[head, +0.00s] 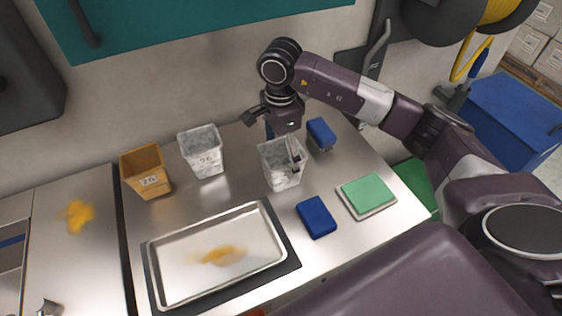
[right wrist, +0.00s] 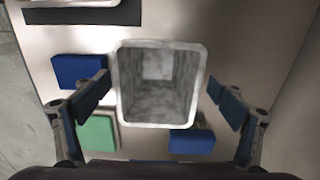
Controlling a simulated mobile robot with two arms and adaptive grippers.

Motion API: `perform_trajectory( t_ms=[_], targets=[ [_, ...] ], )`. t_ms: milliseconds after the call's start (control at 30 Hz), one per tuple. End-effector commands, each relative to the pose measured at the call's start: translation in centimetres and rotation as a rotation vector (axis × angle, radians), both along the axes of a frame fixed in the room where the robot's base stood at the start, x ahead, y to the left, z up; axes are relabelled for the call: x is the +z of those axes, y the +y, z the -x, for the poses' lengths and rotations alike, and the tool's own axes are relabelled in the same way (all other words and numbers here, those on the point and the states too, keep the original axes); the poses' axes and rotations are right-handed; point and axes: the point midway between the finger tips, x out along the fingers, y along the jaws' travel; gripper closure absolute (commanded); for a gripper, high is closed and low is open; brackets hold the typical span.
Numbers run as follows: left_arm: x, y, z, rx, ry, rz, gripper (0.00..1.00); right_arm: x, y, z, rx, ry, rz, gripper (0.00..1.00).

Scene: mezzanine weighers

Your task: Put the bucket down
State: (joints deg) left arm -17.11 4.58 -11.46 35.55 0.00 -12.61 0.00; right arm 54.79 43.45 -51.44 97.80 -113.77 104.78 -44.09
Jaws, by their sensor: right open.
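The grey marbled bucket (head: 279,172) stands upright on the steel counter in the head view, in front of my right gripper. My right gripper (head: 283,138) is open, with its fingers around the upper part of the bucket and partly hiding its rim. In the right wrist view the bucket (right wrist: 157,84) looks empty, and the open fingers (right wrist: 166,98) lie on either side of it with a gap to each wall. My left gripper does not show.
A second grey bucket (head: 203,156) and an orange bucket (head: 147,172) stand to the left. A metal tray (head: 166,285) with yellow powder lies in front. Blue blocks (head: 316,217) (head: 320,133) and a green pad (head: 366,194) are nearby. Yellow powder (head: 79,214) lies on the left counter.

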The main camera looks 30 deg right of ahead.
Motion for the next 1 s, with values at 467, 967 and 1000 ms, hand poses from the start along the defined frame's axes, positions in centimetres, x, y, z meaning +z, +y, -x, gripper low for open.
perform_trajectory(
  t_ms=[467, 967, 1000],
  targets=[
    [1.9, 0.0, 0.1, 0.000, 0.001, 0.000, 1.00, -3.7, -0.2, -0.1, 0.000, 0.000, -0.002, 0.11],
    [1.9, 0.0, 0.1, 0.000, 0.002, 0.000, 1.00, -3.6, -0.2, 0.0, -0.001, 0.001, -0.002, 0.58],
    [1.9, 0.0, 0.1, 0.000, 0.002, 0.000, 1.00, -3.6, -0.2, 0.0, -0.001, 0.001, -0.002, 0.63]
  ],
)
